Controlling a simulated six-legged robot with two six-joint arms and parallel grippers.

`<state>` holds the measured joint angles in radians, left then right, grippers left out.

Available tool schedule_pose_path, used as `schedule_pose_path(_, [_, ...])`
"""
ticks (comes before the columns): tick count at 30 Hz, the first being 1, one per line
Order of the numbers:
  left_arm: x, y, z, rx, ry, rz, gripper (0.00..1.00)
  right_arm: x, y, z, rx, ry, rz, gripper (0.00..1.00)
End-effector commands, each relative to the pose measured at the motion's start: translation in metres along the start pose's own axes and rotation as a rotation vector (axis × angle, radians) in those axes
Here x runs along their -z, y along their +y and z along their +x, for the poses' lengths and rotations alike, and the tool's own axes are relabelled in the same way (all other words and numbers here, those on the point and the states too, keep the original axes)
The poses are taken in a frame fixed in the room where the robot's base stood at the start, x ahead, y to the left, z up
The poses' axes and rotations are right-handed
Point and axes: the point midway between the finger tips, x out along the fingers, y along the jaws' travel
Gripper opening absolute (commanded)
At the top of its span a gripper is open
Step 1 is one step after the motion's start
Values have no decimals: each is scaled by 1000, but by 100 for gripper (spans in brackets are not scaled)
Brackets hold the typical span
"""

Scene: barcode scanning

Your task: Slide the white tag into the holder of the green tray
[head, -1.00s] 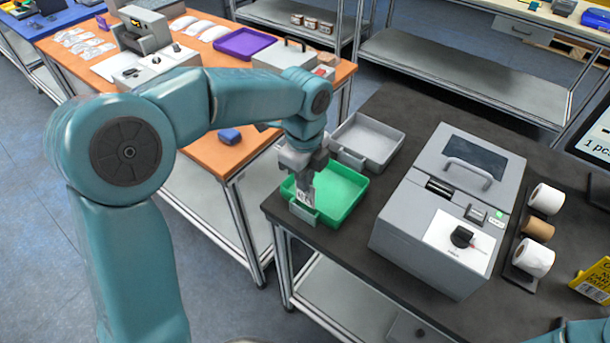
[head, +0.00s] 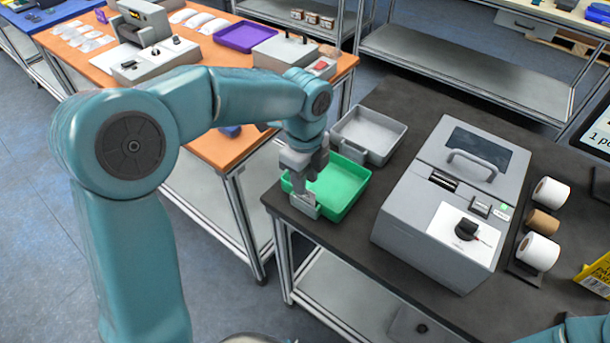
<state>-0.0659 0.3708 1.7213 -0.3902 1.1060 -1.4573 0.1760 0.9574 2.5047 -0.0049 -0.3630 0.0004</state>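The green tray (head: 345,187) sits near the left corner of the dark bench. Its small grey holder (head: 304,209) is on the tray's near-left side. My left gripper (head: 301,192) points down directly over this holder, its fingers close together. The white tag (head: 308,198) shows only as a small pale patch at the fingertips, by the holder. The fingers hide most of it, and how deep it sits in the holder cannot be told. My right gripper is out of view; only a bit of my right arm shows at the bottom right.
An empty grey tray (head: 369,136) stands behind the green tray. A large grey printer (head: 420,215) is to the right, with label rolls (head: 540,250) beyond it. An orange table (head: 215,150) with a purple tray (head: 245,37) is behind my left arm.

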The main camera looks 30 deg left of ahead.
Motion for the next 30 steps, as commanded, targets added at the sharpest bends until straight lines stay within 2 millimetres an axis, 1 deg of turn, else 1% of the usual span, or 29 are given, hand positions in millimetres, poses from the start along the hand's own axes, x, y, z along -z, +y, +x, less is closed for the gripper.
schedule_pose_path(4, [0,-1,-7,2,0,0,32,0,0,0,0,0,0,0])
schedule_pose_path(8, [0,-1,-29,5,-1,-1,32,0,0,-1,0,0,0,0])
schedule_pose_path(15, [0,-1,-94,6,0,0,32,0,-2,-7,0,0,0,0])
schedule_pose_path(18, [0,-1,-119,5,0,-1,32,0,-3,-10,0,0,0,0])
schedule_pose_path(21, [0,-1,-139,4,0,1,32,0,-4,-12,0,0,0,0])
schedule_pose_path(25, [0,0,-156,1,0,1,32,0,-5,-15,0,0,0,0])
schedule_pose_path(30, [0,0,-163,0,0,0,32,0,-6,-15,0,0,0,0])
